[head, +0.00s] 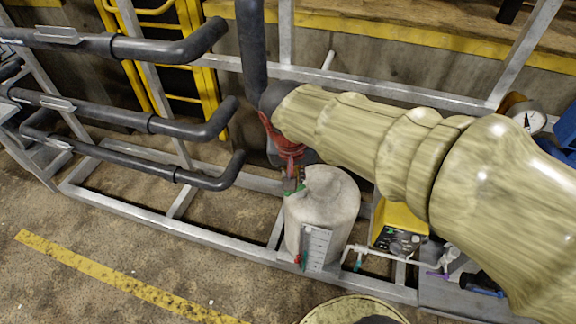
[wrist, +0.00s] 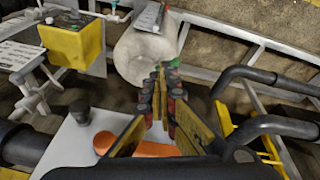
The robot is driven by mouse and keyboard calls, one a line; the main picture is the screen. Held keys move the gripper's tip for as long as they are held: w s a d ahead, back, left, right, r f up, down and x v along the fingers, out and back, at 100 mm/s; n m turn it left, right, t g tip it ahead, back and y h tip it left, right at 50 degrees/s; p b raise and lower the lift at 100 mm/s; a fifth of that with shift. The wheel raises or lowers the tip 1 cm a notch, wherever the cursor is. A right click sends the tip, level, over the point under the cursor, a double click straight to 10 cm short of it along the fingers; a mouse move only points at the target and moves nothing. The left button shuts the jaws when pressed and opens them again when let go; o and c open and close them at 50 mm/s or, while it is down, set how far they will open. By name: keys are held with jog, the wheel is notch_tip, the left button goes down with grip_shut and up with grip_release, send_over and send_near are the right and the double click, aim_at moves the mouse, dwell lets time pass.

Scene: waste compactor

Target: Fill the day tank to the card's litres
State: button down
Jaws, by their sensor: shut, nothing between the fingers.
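A pale grey-white tank (head: 335,200), likely the day tank, stands on the metal skid frame. It also shows in the wrist view (wrist: 136,50). A white graduated plate (head: 316,246) is on its front, with a small red mark beside its lower left. My gripper (head: 292,185) is at the tank's upper left edge; in the wrist view (wrist: 163,75) its fingers come together, shut and empty, over the tank's near side. A small green part (wrist: 173,64) is beside the fingertips; I cannot tell whether they touch it. No litre figure is legible.
A yellow control box (head: 400,222) stands right of the tank, with white piping (head: 380,253) in front. Dark pipes (head: 120,110) project at left. A dial gauge (head: 528,119) is at right. The left foreground floor is clear.

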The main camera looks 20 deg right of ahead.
jog(key=w+a+f+m+g+h+p, duration=0.1)
jog(key=w+a+f+m+h+p, duration=0.15)
jog(key=w, duration=0.35)
jog(key=w+a+f+m+g+h+p, duration=0.1)
jog(key=w+a+f+p, duration=0.1)
jog(key=w+p, duration=0.25)
jog(key=b+x, duration=0.4)
jog(key=x, duration=0.9)
jog(key=shift+s, duration=0.55)
jog(key=shift+y+b, duration=0.45)
